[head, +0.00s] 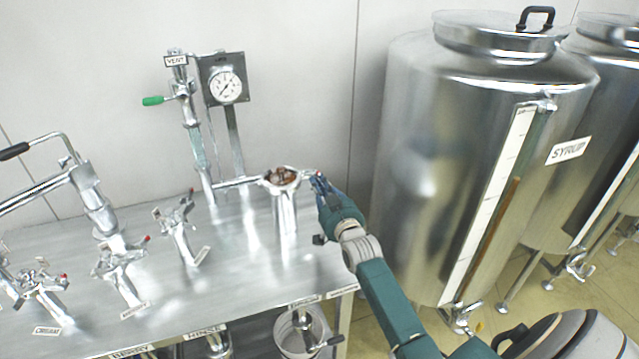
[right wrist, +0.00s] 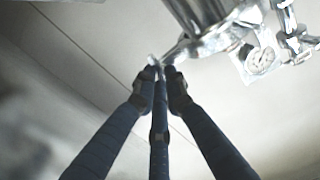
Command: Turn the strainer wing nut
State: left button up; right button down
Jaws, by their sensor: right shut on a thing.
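The strainer (head: 286,212) is an upright shiny metal cylinder on the steel bench, with brown-red material showing in its open top. Its wing nut (head: 309,174) is a small metal piece sticking out to the right of the rim, partly hidden by my fingers. My right gripper (head: 318,180) is at this piece, fingers together and shut on it. In the right wrist view the strainer body (right wrist: 200,15) is at the top, and the gripper tips (right wrist: 161,70) meet on the small metal end beside it. My left gripper is not in view.
Several metal taps (head: 120,265) stand at left. A large syrup tank (head: 440,150) is close on the right. A bucket (head: 298,338) sits below the bench edge.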

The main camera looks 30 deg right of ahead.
jog(key=shift+n, duration=1.6)
jog(key=c, duration=1.8)
grip_release()
jog(key=v, duration=1.2)
